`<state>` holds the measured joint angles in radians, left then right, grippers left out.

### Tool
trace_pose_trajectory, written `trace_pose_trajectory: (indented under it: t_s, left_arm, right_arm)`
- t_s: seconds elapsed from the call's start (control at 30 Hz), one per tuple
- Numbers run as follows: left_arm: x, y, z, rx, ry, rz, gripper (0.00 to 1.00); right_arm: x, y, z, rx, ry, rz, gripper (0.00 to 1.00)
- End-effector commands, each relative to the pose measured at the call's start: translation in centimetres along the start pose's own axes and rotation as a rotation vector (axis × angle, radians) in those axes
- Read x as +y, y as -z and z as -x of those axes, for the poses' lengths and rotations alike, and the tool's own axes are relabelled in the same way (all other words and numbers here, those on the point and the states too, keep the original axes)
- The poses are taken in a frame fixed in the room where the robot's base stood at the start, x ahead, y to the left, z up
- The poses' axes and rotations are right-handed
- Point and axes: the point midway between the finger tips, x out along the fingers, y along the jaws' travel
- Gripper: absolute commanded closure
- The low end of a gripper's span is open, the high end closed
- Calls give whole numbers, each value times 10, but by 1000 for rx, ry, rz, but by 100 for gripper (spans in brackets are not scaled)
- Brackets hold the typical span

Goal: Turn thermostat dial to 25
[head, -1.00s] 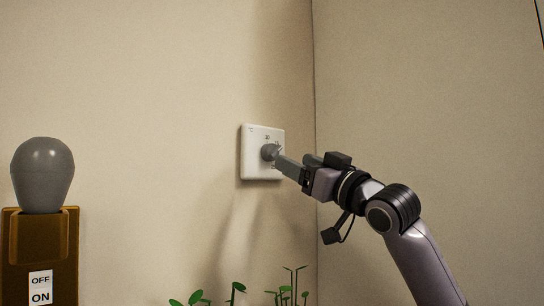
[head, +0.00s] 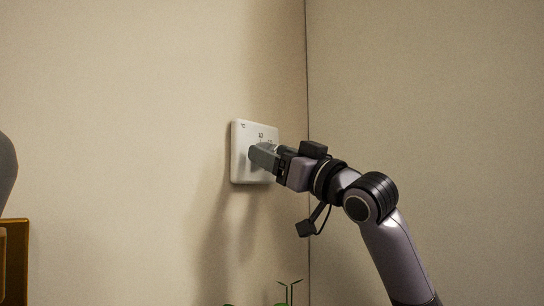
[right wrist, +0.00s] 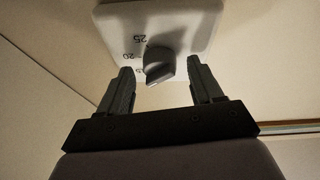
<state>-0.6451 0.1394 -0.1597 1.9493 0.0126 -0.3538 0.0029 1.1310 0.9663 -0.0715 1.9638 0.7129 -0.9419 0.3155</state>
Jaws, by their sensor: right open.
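The white thermostat plate (head: 239,165) is on the left wall near the corner. In the right wrist view the plate (right wrist: 185,20) has a grey dial (right wrist: 160,66) with a raised grip. The marks 25 and 20 show at its left, and a lower mark is partly hidden. I cannot tell exactly which mark the dial points to. My right gripper (right wrist: 160,76) is open, with one finger on each side of the dial and gaps between. In the head view the right gripper (head: 258,156) covers the dial. My left gripper is out of view.
A grey rounded bulb shape (head: 6,168) above a brown box (head: 15,262) is cut off at the left edge. Green plant tips (head: 290,292) show at the bottom. The right wall (head: 430,110) is bare.

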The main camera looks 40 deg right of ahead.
Motion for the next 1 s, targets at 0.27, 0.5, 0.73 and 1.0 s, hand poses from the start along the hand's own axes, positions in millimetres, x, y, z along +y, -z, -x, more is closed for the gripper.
trace_pose_trajectory:
  t_s: [0.27,0.5,0.73,1.0]
  left_arm:
    - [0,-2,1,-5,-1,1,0]
    - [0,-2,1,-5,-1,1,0]
    - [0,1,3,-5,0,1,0]
    - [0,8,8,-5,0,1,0]
  right_arm:
    - [0,0,0,0,0,0,87]
    - [0,0,0,-1,-2,-8,89]
    - [-2,0,-1,-7,-29,-77,89]
    - [-4,2,-2,-22,-105,-270,89]
